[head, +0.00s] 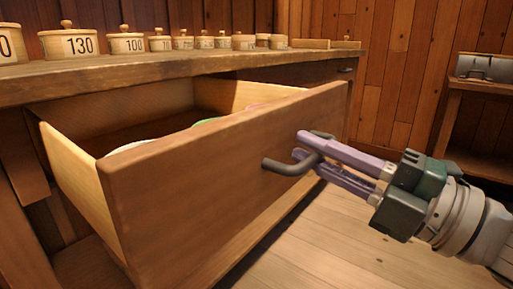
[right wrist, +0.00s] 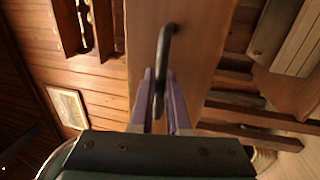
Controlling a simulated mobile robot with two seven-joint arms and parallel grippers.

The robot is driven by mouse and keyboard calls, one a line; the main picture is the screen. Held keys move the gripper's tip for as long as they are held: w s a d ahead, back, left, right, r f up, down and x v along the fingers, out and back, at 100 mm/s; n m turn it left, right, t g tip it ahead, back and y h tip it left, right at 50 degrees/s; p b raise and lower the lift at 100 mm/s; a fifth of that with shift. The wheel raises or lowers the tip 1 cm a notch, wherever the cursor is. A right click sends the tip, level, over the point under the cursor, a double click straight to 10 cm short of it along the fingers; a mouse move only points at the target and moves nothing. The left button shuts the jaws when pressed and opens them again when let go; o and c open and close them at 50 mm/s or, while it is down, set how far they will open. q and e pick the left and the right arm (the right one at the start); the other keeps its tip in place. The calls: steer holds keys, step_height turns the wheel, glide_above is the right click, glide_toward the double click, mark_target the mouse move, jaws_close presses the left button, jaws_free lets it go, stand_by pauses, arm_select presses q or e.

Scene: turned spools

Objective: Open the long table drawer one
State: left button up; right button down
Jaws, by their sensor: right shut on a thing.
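The long table drawer (head: 215,185) is pulled well out from under the wooden table top (head: 190,66). Its front panel also shows in the right wrist view (right wrist: 200,45). A dark bar handle (head: 285,167) sits on the panel, and it shows between the fingers in the right wrist view (right wrist: 164,55). My right gripper (head: 307,158) is shut on this handle, its purple fingers either side of it. Parts of pale and green round things show inside the drawer; the front panel hides most of them. My left gripper is not in view.
Several numbered round wooden boxes (head: 80,42) stand in a row on the table top. A second closed drawer with a small handle (head: 346,69) is farther along. A shelf unit with a metal box (head: 485,67) stands at right. The plank floor (head: 330,235) before the drawer is clear.

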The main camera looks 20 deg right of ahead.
steer(key=c, duration=1.2)
jaws_free()
steer(key=shift+o, duration=0.2)
steer(key=p+v, duration=0.1)
steer(key=v, duration=0.9)
steer(key=shift+w, duration=0.1)
